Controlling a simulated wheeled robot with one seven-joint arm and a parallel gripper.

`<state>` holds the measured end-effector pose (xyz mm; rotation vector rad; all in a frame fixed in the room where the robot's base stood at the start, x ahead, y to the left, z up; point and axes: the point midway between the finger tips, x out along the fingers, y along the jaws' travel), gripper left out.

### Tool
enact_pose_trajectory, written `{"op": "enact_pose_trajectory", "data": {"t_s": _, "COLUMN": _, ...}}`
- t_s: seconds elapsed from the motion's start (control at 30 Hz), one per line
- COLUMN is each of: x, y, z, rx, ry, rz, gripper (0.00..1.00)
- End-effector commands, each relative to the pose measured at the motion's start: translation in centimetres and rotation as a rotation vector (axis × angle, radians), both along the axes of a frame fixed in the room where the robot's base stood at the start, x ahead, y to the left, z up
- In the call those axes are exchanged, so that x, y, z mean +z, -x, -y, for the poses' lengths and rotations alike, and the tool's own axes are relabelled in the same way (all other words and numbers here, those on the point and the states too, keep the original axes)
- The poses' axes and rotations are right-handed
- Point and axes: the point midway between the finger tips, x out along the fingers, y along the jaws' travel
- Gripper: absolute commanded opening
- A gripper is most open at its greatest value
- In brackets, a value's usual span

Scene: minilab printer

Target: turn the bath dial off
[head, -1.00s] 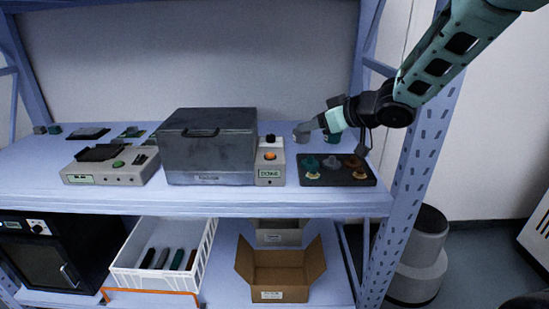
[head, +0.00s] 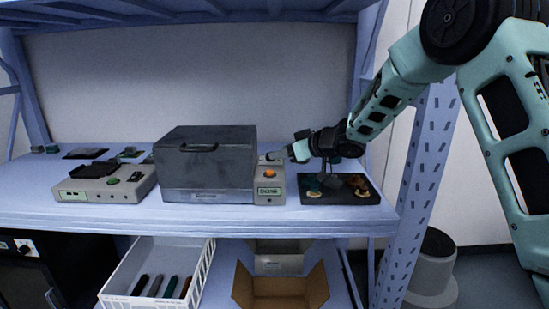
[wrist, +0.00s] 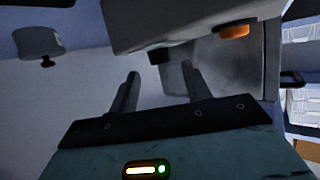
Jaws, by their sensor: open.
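The bath is a dark grey lidded box (head: 208,160) on the upper shelf, with a pale control panel (head: 268,197) at its right side bearing a display and an orange button (head: 269,173). The orange button also shows in the wrist view (wrist: 235,31). The black dial (wrist: 158,56) shows in the wrist view near the panel's edge, just beyond and between my fingertips. My gripper (head: 274,157) is open at the top of the panel, and its fingers (wrist: 160,72) point toward the dial. In the head view the gripper hides the dial. Contact cannot be told.
A black tray (head: 340,197) with several coloured knobbed pieces lies right of the panel, under my arm. A grey device (head: 105,184) stands to the left. A white basket (head: 205,285) and cardboard box (head: 322,285) sit below. A shelf post (head: 415,160) stands at the right.

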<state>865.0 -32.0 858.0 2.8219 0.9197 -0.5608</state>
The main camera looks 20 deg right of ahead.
Motion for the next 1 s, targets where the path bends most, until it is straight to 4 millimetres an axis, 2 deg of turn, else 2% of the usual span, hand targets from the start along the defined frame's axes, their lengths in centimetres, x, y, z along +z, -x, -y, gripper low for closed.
{"op": "enact_pose_trajectory", "data": {"t_s": 0.1, "x": -0.9, "y": -1.4, "z": -1.1, "rx": 0.001, "ry": 0.000, "rz": 0.000, "gripper": 0.48}}
{"op": "enact_pose_trajectory", "data": {"t_s": 0.23, "x": -1.3, "y": -2.4, "z": -1.8, "rx": 0.000, "ry": -0.001, "rz": -0.001, "gripper": 0.48}}
{"op": "enact_pose_trajectory", "data": {"t_s": 0.63, "x": -1.5, "y": -2.9, "z": -2.2, "rx": -0.001, "ry": 0.000, "rz": 0.000, "gripper": 0.48}}
{"op": "enact_pose_trajectory", "data": {"t_s": 0.67, "x": -1.5, "y": -2.9, "z": -2.2, "rx": -0.001, "ry": 0.000, "rz": 0.000, "gripper": 0.43}}
{"op": "enact_pose_trajectory", "data": {"t_s": 0.8, "x": -1.5, "y": -2.9, "z": -2.1, "rx": -0.001, "ry": 0.000, "rz": 0.000, "gripper": 0.04}}
{"op": "enact_pose_trajectory", "data": {"t_s": 1.0, "x": -1.4, "y": -2.9, "z": -2.1, "rx": 0.002, "ry": 0.000, "rz": -0.001, "gripper": 0.04}}
